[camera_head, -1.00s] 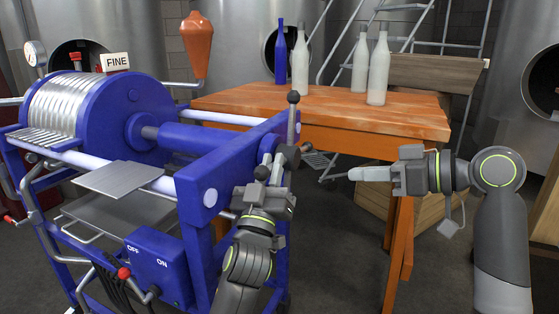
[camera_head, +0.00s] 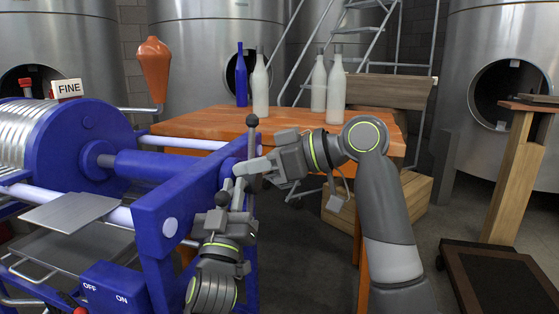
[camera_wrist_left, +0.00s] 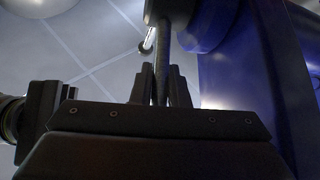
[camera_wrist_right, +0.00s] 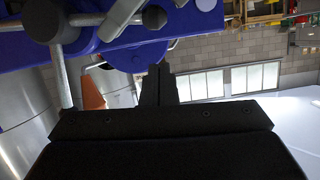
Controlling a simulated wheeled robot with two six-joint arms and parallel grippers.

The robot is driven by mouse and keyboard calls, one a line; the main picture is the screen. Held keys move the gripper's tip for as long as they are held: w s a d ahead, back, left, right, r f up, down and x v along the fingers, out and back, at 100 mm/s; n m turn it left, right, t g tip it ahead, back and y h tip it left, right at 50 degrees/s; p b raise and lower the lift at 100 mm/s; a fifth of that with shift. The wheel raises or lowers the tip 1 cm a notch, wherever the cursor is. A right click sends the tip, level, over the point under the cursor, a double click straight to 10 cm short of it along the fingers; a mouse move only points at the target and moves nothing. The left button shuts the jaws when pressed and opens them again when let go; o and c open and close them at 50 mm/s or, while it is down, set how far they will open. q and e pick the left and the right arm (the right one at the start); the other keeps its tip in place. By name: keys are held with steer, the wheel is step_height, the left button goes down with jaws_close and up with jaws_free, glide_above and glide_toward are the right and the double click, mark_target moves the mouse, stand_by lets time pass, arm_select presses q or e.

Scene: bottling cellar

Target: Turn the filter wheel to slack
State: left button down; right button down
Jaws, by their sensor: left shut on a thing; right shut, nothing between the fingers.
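The filter wheel is a set of grey spokes with dark ball knobs (camera_head: 252,120) at the right end of the blue filter press (camera_head: 165,215). One spoke points up, and another knob (camera_head: 222,199) shows low down. My left gripper (camera_head: 231,207) is at the lower part of the wheel. In the left wrist view its fingers (camera_wrist_left: 160,85) are shut on a dark spoke (camera_wrist_left: 162,45). My right gripper (camera_head: 248,168) is shut, its tips by the upright spoke; whether they touch it is unclear. The right wrist view shows its empty fingers (camera_wrist_right: 158,85) and the wheel's knobs (camera_wrist_right: 154,17).
A wooden table (camera_head: 215,121) stands behind the press with a blue bottle (camera_head: 241,80) and several pale bottles (camera_head: 336,90). A FINE sign (camera_head: 67,88) sits on the press. A wooden crate (camera_head: 345,215) and a wooden stand (camera_head: 510,175) are on the right.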

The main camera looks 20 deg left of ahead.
mark_target(228, 198)
steer(key=shift+s+a+f, duration=0.1)
steer(key=shift+a+f, duration=0.45)
steer(key=shift+f, duration=0.4)
steer(key=shift+a+f, duration=0.5)
steer(key=shift+f, duration=0.4)
steer(key=shift+f, duration=0.1)
steer(key=shift+s+a+f, duration=0.1)
steer(key=shift+s+f, duration=0.1)
steer(key=shift+f, duration=0.4)
arm_select(q)
steer(key=shift+s+d+r, duration=0.1)
steer(key=shift+d+r, duration=0.05)
steer(key=shift+r, duration=0.05)
arm_select(e)
steer(key=shift+f, duration=0.15)
arm_select(q)
steer(key=c, duration=1.4)
jaws_free()
steer(key=shift+d, duration=0.15)
arm_select(e)
steer(key=shift+w+f, duration=0.1)
